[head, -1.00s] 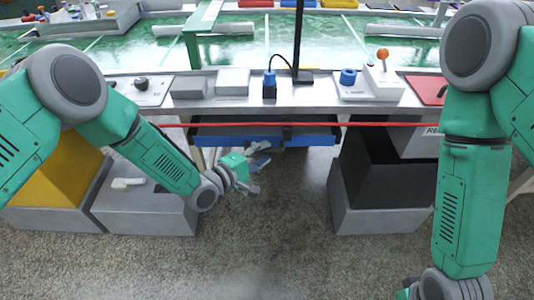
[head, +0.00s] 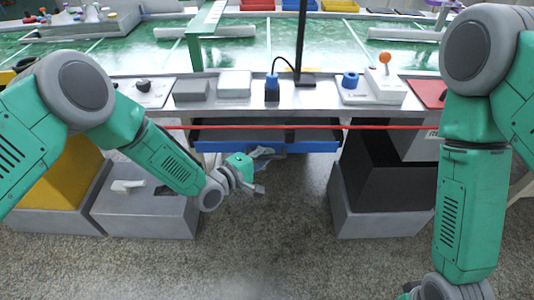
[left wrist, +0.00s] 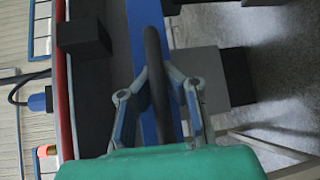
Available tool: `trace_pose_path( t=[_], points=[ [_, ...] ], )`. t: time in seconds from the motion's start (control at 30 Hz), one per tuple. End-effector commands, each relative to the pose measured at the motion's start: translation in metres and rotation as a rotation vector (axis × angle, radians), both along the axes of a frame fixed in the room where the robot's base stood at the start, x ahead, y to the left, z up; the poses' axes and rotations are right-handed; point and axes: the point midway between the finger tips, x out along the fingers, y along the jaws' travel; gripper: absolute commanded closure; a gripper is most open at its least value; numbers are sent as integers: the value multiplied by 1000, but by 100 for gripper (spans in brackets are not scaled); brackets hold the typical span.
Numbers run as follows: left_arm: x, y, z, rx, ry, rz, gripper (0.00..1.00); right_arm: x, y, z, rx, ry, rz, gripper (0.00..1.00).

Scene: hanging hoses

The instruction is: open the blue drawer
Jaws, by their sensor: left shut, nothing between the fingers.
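The blue drawer (head: 222,146) is under the table, with its long blue front facing me. A dark recess shows behind that front, so it seems a little way out. In the left wrist view the blue front (left wrist: 143,30) runs up and down. A black curved bar (left wrist: 153,50), likely its handle, crosses between or behind my fingers; I cannot tell if they touch it. My left gripper (head: 263,171) is shut and empty, just in front of and below the drawer front. The wrist view shows its fingers (left wrist: 157,90). My right arm hangs at the right, its fingers out of frame.
A red bar (head: 255,127) runs along the table edge above the drawer. Grey boxes stand on the floor left (head: 150,215) and right (head: 380,222), with a black bin (head: 375,185) on the right one. The floor between is clear.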

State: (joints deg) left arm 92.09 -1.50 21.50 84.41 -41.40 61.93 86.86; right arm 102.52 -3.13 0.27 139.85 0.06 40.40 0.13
Motion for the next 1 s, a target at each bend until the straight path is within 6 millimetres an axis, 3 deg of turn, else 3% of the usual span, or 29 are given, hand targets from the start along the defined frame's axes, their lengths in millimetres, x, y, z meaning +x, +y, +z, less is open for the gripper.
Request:
trace_pose_path(
  t=[0.2, 0.37, 0.7, 1.0],
  points=[
    [-1, 1, 2, -1, -3, 3, 100, 0, 0, 2, 0, 0, 0, 60],
    [-19, 1, 3, -1, 1, 3, 100, 0, 0, 11, 0, 0, 0, 60],
    [-109, 2, 5, -3, 6, 6, 100, 0, 0, 45, 0, 0, 0, 60],
    [-180, 2, 4, -5, 0, 6, 100, 0, 0, 60, 0, 0, 0, 60]
  ],
)
